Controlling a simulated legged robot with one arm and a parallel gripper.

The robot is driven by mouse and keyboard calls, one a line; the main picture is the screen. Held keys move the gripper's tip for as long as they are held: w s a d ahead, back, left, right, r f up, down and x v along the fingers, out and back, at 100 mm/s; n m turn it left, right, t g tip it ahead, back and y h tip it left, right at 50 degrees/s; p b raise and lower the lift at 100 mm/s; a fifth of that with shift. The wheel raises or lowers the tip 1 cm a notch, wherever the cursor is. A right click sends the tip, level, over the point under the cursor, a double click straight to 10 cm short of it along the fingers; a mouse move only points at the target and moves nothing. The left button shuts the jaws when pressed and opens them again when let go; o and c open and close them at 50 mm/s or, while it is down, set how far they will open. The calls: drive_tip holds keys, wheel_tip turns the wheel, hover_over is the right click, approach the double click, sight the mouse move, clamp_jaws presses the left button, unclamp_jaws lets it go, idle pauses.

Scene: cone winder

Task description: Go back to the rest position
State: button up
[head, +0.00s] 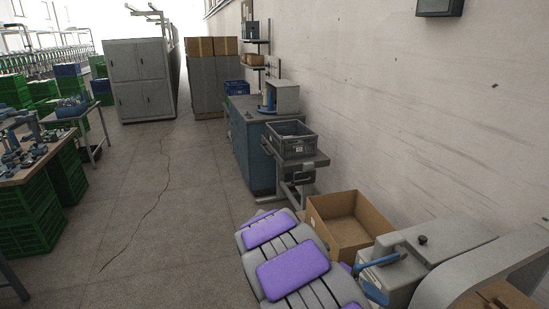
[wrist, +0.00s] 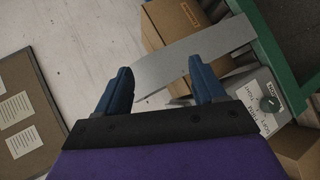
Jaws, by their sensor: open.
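My gripper (wrist: 160,72) has two blue fingers spread apart in the wrist view, with a dark bar and purple body behind them. Nothing is clasped between them. A flat grey strip (wrist: 222,38) crosses the view beyond the fingers; I cannot tell how far away it is. A grey box with a black knob and lettering (wrist: 255,98) lies to the right of the fingers. In the head view, my gripper (head: 386,278) appears at the lower right, its blue fingers seen against the grey machine housing (head: 455,240). Part of it is cut off by the lower edge.
An open cardboard box (head: 368,222) stands just beyond my body. A grey crate (head: 291,140) sits on a stand beside a blue-grey cabinet (head: 253,155) along the wall. Green crates (head: 28,225) and a worktable (head: 30,170) are at left.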

drive_tip(key=s+r+n+y, duration=0.1)
drive_tip(key=s+r+y, duration=0.15)
drive_tip(key=s, duration=0.55)
drive_tip(key=s+r+n+y, duration=0.1)
drive_tip(key=s+r+y, duration=0.1)
drive_tip(key=s+y, duration=0.35)
drive_tip(key=s+a+n+t+y, duration=0.1)
drive_tip(key=s+a+y, duration=0.1)
drive_tip(key=s+a, duration=0.2)
drive_tip(key=s+a+f+n+t+y, duration=0.1)
drive_tip(key=s+a+n+t+y, duration=0.1)
drive_tip(key=s, duration=0.7)
drive_tip(key=shift+a, duration=0.9)
drive_tip(key=shift+c, duration=0.3)
